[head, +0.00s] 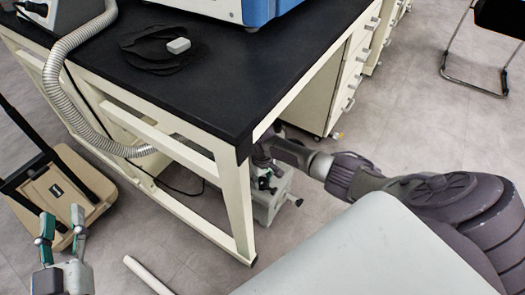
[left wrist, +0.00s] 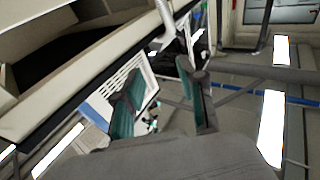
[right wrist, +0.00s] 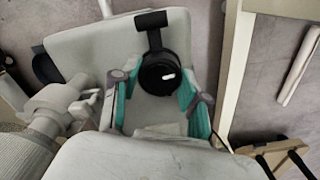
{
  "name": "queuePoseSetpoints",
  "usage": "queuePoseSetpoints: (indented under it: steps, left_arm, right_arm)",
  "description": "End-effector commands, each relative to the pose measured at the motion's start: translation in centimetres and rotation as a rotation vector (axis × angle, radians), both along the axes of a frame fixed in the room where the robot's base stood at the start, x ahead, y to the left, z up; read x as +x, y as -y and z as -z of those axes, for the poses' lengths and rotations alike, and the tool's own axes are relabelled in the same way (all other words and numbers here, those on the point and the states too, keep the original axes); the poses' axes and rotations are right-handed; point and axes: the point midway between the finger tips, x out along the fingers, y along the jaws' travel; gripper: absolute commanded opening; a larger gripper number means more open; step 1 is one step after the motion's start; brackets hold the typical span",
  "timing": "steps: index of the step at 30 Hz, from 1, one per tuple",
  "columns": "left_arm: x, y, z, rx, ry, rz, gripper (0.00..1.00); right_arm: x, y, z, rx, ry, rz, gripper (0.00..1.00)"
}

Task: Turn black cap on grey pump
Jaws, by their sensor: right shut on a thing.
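The grey pump (head: 264,207) stands on the floor under the black-topped bench; it also shows in the right wrist view (right wrist: 90,52). The black cap (right wrist: 161,72), round with a white mark, sits on its top. My right gripper (right wrist: 160,88) is at the pump with its teal fingers on both sides of the cap, shut on it. In the head view my right arm reaches in under the bench edge and hides part of the pump. My left gripper (head: 62,220) is open and empty at the lower left; its spread fingers show in the left wrist view (left wrist: 160,95).
The bench (head: 225,85) and its cream leg (head: 236,195) stand close to my right arm. A ribbed hose (head: 75,105) runs down from the bench top. A beige cart (head: 65,190) stands left. A white bar (head: 148,275) lies on the floor.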

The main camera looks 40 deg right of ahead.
Motion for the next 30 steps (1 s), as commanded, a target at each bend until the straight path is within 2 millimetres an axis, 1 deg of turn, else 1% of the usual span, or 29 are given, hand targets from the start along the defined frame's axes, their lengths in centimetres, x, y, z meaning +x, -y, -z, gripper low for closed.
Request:
queuePoseSetpoints:
  steps: [6,13,21,30]
  left_arm:
    - [0.0,-0.3,1.9,0.031,-0.116,-0.006,0.40]
    - [-0.1,-0.5,3.2,0.049,-0.189,-0.012,0.40]
    - [-0.2,-0.7,4.0,0.059,-0.227,-0.014,0.40]
    - [-0.2,-0.7,4.1,0.059,-0.233,-0.015,0.40]
  right_arm:
    - [-0.1,-0.1,0.0,0.001,-0.003,-0.207,0.10]
    - [-0.1,0.0,0.0,0.000,-0.003,-0.425,0.10]
    - [-0.1,-0.1,0.1,0.001,-0.002,-0.673,0.10]
    - [-0.1,-0.1,0.1,0.001,-0.001,-0.880,0.10]
